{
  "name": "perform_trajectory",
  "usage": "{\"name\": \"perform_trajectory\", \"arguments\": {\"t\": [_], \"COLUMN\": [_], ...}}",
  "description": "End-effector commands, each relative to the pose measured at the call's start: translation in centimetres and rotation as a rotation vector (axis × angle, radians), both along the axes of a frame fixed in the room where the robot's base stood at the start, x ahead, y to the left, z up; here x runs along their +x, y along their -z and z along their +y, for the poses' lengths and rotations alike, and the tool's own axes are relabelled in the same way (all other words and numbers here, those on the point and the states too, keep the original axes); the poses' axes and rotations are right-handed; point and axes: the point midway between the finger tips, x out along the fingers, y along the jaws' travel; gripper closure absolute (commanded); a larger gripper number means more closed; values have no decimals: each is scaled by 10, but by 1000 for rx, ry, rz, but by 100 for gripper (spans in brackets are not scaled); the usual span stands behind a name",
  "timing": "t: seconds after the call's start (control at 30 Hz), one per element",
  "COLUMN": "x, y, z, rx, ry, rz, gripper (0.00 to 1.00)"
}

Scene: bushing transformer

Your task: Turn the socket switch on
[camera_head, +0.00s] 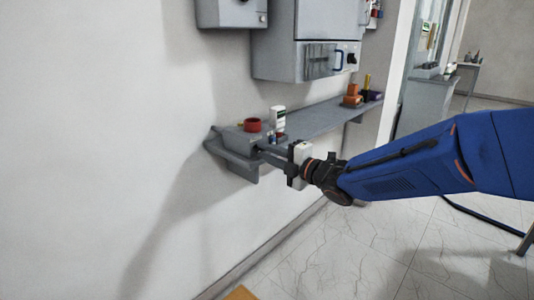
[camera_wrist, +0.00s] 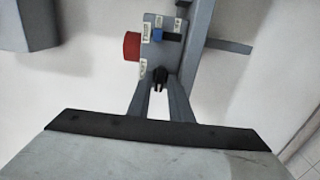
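The grey socket box (camera_head: 238,138) sits at the near end of the wall shelf, with a red round part (camera_head: 253,125) on top. In the wrist view the socket box (camera_wrist: 151,57) shows white labels, a blue part (camera_wrist: 168,37) and the red part (camera_wrist: 131,46) at its left. A small black switch-like part (camera_wrist: 160,75) is at its near edge. My gripper (camera_wrist: 161,86) has its two fingers apart, one on each side of this black part. Whether the fingers touch it cannot be told. In the head view my gripper (camera_head: 266,151) reaches the box's right side.
The grey shelf (camera_head: 320,119) runs along the wall, bearing a white bottle (camera_head: 278,117) close behind my gripper and orange items (camera_head: 352,96) farther along. Grey wall cabinets (camera_head: 305,45) hang above. The tiled floor (camera_head: 370,245) below is mostly clear.

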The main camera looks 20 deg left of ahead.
Motion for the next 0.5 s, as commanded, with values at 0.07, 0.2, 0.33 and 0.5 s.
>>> {"name": "perform_trajectory", "arguments": {"t": [0.07, 0.2, 0.33, 0.5], "x": [0, 0, 0, 0], "y": [0, 0, 0, 0], "z": [0, 0, 0, 0], "rx": [0, 0, 1, 8], "ry": [0, 0, 0, 0], "rz": [0, 0, 2, 23], "gripper": [81, 100, 100, 100]}}
